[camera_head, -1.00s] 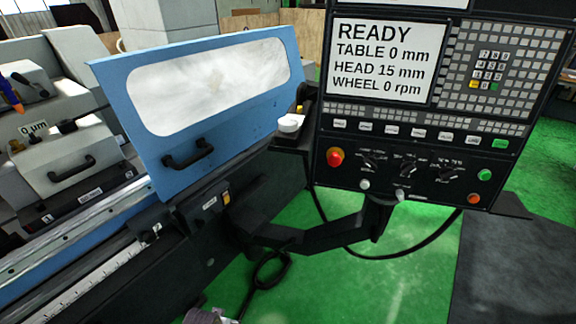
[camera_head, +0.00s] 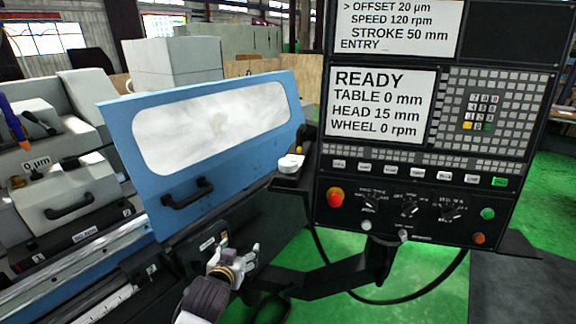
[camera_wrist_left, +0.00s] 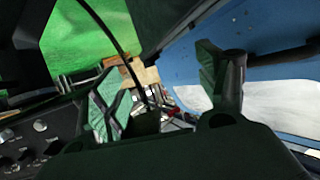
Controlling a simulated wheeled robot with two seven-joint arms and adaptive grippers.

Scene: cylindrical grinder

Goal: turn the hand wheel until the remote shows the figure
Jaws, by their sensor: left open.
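A white round knob (camera_head: 290,163) sits on a dark mount at the left side of the control panel. It may be the hand wheel, but it is too small to be sure, and no figure on a remote is readable there. My left gripper (camera_head: 237,252) is open and empty, below and left of the knob and clear of it, in front of the machine's dark lower front. In the left wrist view its two spread fingers (camera_wrist_left: 166,82) have nothing between them. My right gripper is not in view.
The control panel (camera_head: 425,150) reads READY, TABLE 0 mm, HEAD 15 mm, WHEEL 0 rpm. A red stop button (camera_head: 335,197) is on it. The blue door (camera_head: 215,130) with a black handle (camera_head: 188,194) stands left. A dark support arm (camera_head: 330,279) runs beneath the panel.

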